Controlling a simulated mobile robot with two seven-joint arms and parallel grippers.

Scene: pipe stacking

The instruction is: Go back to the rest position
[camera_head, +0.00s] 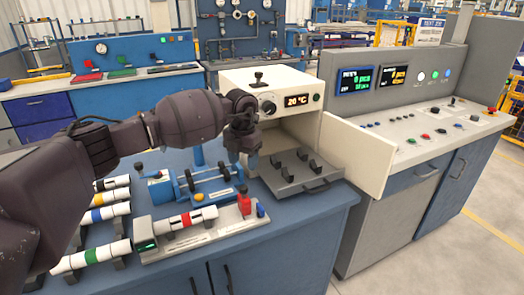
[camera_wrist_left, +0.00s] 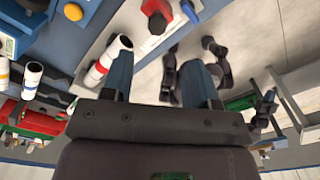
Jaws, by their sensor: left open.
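My left arm reaches in from the left in the head view. Its gripper (camera_head: 251,161) points down above the workbench, just left of the pulled-out tray (camera_head: 296,180). In the left wrist view its two blue fingers (camera_wrist_left: 161,80) stand apart with nothing between them. A white pipe with a red band (camera_head: 186,221) lies in a fixture at the bench front; it also shows in the left wrist view (camera_wrist_left: 107,62), beside one finger. My right gripper is not in view.
A blue device with rods (camera_head: 197,184) stands behind the fixture. The white oven (camera_head: 262,84) has its door (camera_head: 356,155) open. A control panel (camera_head: 430,130) stands at right.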

